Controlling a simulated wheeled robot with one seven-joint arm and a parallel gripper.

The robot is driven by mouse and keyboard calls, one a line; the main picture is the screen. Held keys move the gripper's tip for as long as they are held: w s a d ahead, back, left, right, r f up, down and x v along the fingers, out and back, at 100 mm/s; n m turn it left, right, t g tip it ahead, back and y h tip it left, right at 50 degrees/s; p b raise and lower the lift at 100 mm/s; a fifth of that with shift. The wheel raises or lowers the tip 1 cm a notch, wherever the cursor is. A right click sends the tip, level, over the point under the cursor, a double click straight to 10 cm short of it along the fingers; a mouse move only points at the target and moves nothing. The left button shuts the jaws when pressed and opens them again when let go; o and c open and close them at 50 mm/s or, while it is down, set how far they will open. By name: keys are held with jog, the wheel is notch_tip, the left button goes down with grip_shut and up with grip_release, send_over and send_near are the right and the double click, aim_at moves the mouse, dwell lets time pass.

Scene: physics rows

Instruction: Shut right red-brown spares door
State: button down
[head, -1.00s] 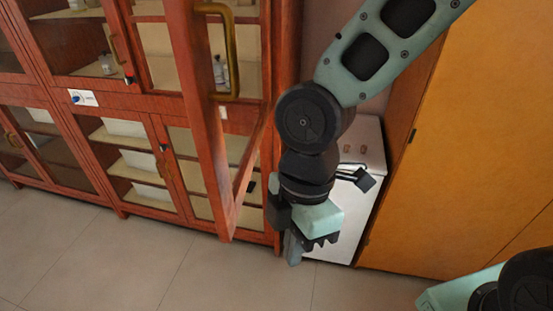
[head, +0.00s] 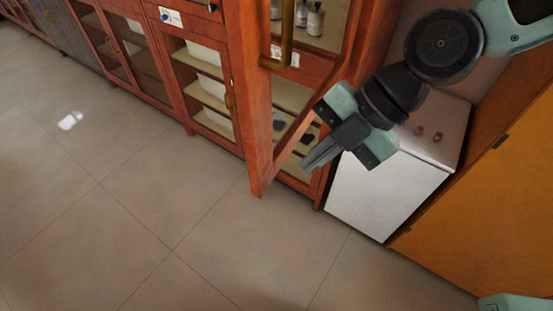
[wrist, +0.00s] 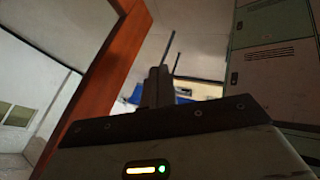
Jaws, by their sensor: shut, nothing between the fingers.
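The red-brown door (head: 259,120) stands open, swung out from the red-brown cabinet (head: 180,100), with a brass handle (head: 284,40) near its upper part. My gripper (head: 308,164) is shut and empty, to the right of the door's free edge and in front of the open cabinet bay. Whether it touches the door cannot be told. In the wrist view the door's edge (wrist: 110,90) runs diagonally left of my shut fingers (wrist: 158,85).
A white low cabinet (head: 385,190) stands right of the bay, with an orange-yellow cabinet (head: 480,210) beyond it. Bottles (head: 308,18) stand on a shelf behind the door.

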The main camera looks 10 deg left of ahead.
jog(key=a+f+p, duration=0.1)
jog(key=a+f, duration=0.2)
jog(key=a, duration=0.3)
jog(key=shift+a+f+p, duration=0.15)
jog(key=shift+f+p, duration=0.1)
jog(key=shift+p, duration=0.1)
